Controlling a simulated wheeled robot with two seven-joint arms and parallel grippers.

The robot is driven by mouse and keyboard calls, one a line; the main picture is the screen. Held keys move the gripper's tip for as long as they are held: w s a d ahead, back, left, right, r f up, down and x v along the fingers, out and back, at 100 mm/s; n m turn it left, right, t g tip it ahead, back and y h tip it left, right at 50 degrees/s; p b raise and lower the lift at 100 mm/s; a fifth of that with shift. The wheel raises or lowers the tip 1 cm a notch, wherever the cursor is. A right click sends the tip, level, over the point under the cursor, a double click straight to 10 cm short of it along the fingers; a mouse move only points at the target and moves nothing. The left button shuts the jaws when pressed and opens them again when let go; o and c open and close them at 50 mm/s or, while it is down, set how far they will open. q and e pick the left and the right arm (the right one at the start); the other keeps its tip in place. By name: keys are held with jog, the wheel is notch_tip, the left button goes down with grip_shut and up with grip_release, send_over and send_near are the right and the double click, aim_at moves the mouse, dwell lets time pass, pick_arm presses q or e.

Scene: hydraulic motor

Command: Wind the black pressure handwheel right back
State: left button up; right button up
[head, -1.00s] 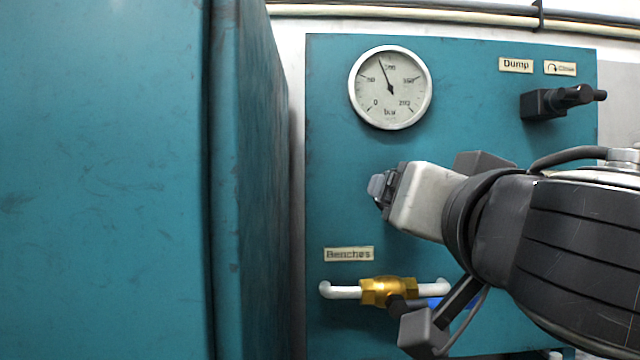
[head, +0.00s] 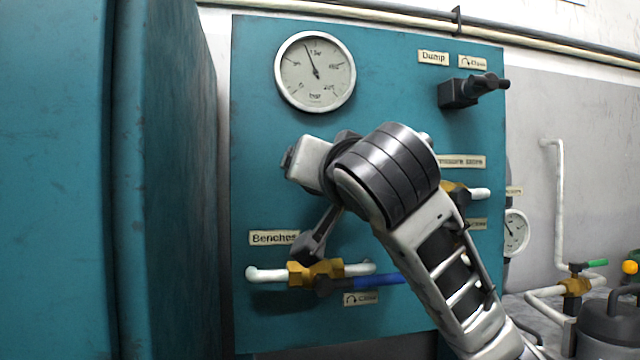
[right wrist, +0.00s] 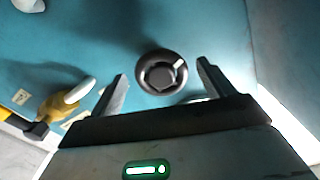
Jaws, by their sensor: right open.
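The black handwheel (right wrist: 162,73) shows in the right wrist view as a dark round knob with a pale mark on its rim, on the teal panel (head: 262,195). My right gripper (right wrist: 163,76) is open, with one finger on each side of the knob in that view. I cannot tell whether the fingertips reach past its face, and no contact shows. In the head view my right arm covers the middle of the panel and hides the handwheel. The round pressure gauge (head: 315,71) is at upper left, its needle just left of the top. My left gripper is out of view.
The black dump valve (head: 472,91) sticks out at the panel's upper right. The brass benches valve (head: 316,272) with its blue lever (head: 378,282) is below my wrist. Another brass valve (head: 454,190) is partly behind my arm. A teal cabinet (head: 55,180) stands close on the left.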

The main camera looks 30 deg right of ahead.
jog(key=shift+x, duration=1.1)
jog(key=c, duration=1)
